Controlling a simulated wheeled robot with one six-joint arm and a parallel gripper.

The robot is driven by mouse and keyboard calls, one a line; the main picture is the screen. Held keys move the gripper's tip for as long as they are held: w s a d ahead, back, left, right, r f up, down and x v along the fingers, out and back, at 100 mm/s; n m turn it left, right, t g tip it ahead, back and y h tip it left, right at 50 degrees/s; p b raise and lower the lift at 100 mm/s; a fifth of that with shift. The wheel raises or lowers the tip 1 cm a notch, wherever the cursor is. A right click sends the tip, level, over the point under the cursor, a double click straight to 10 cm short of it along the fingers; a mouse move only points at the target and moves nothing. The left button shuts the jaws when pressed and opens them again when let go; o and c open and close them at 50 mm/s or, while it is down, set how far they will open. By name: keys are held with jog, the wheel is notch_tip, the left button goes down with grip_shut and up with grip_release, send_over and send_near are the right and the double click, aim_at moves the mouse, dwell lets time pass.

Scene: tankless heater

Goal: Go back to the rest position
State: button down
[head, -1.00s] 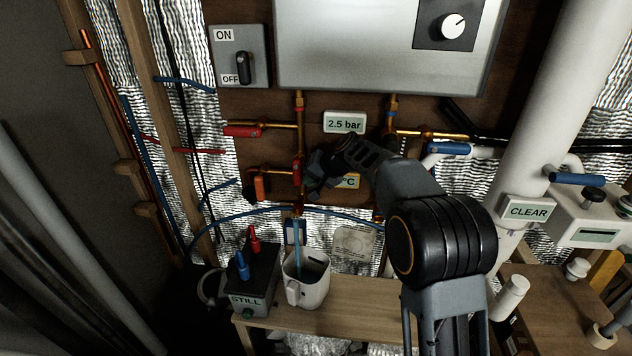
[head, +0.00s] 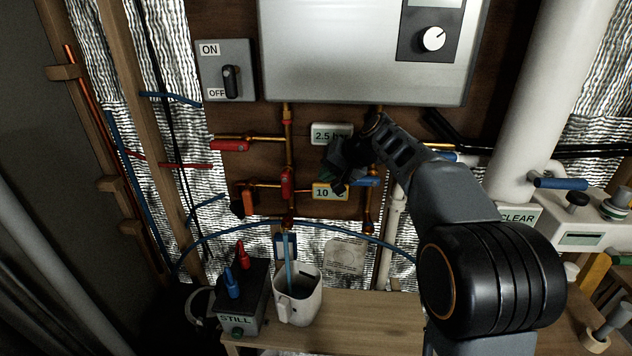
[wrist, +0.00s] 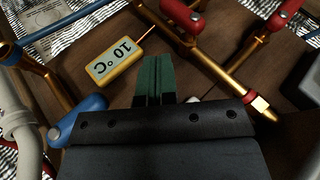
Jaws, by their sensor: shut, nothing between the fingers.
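My gripper (head: 338,184) is in front of the pipework below the white heater box (head: 360,50) in the head view. In the wrist view my gripper (wrist: 155,62) shows green fingers lying together, with nothing between them. The yellow temperature display (wrist: 120,60) reads 10 °C and sits just left of the fingertips there. In the head view that yellow display (head: 323,192) is partly hidden by my gripper. My arm reaches in from the lower right.
A blue valve handle (wrist: 78,120) is close to my gripper on the left in the wrist view. Red-handled valves (head: 229,145) and copper pipes surround it. A white jug (head: 298,298) and the STILL box (head: 240,300) stand on the wooden shelf (head: 375,315) below.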

jog(key=s+d+f+h, duration=0.2)
jog(key=s+d+f, duration=0.1)
jog(key=s, duration=0.6)
jog(key=s+d+f+n+g+h+p, duration=0.1)
jog(key=s+d+f+h, duration=0.2)
jog(key=s, duration=0.6)
jog(key=s+d+f+h+p, duration=0.1)
jog(key=s+d+f+h, duration=0.1)
jog(key=s+f, duration=0.4)
jog(key=s+d, duration=0.1)
jog(key=s, duration=0.3)
jog(key=shift+d+f+n+g, duration=0.25)
jog(key=shift+f+n+g, duration=0.05)
jog(key=shift+n+g, duration=0.1)
